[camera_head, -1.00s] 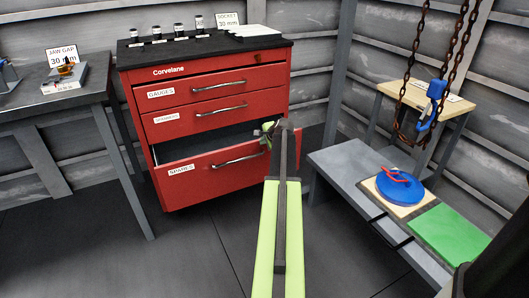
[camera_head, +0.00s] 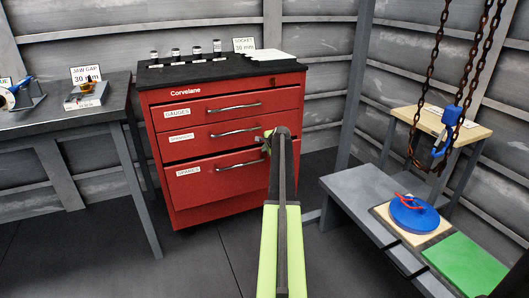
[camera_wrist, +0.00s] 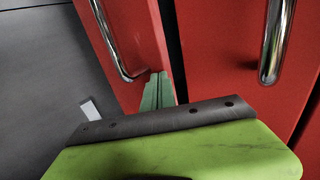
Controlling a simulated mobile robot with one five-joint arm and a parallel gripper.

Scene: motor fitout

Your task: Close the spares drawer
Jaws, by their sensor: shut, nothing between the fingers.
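The red spares drawer (camera_head: 215,182), labelled SPARES, is the lowest drawer of the red cabinet. My gripper (camera_head: 267,142) is shut and empty, at the right end of the drawer front near the handle. In the wrist view the green fingertips (camera_wrist: 158,88) are close to the red front beside a metal handle (camera_wrist: 118,45); contact is not clear.
The drawers labelled GAUGES (camera_head: 225,107) and the one below it (camera_head: 230,133) look shut. A grey workbench (camera_head: 60,122) stands to the left. At right are a low grey bench (camera_head: 350,190) with a blue disc (camera_head: 413,213) and hanging chains (camera_head: 424,80). Floor before the cabinet is clear.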

